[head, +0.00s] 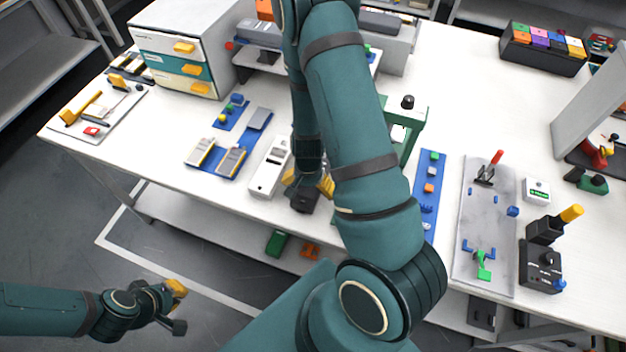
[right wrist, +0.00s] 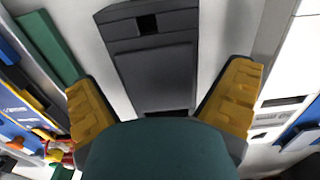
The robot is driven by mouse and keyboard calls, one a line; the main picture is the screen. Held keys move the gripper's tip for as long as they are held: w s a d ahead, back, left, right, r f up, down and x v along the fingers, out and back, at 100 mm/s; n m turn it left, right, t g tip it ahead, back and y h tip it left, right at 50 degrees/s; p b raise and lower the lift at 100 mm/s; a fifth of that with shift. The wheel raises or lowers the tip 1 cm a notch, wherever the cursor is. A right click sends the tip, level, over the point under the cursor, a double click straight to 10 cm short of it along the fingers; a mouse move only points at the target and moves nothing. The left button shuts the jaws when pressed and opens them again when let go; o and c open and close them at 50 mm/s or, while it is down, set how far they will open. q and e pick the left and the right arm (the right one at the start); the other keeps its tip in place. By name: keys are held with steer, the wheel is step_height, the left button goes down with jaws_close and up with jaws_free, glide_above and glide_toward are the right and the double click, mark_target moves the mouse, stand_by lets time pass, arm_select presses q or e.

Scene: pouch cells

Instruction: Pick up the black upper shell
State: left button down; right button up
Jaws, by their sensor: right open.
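The black upper shell (head: 304,203) lies on the white table near its front edge, mostly hidden by my right arm in the head view. In the right wrist view the shell (right wrist: 155,70) is a dark slab with a small rectangular opening at its far end. My right gripper (head: 309,184) is open above it. Its two yellow fingers stand on either side of the shell's near end, with gaps visible in the right wrist view (right wrist: 165,100). My left gripper (head: 179,307) is open and empty, out over the floor in front of the table.
A white device (head: 267,170) lies just left of the shell. A blue tray with grey parts (head: 228,160) is further left. A blue strip with small parts (head: 428,195) and a green stand (head: 408,125) are to the right. A grey mat (head: 485,230) lies beyond the strip.

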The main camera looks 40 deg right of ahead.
steer(key=shift+f, duration=0.25)
steer(key=c, duration=1.2)
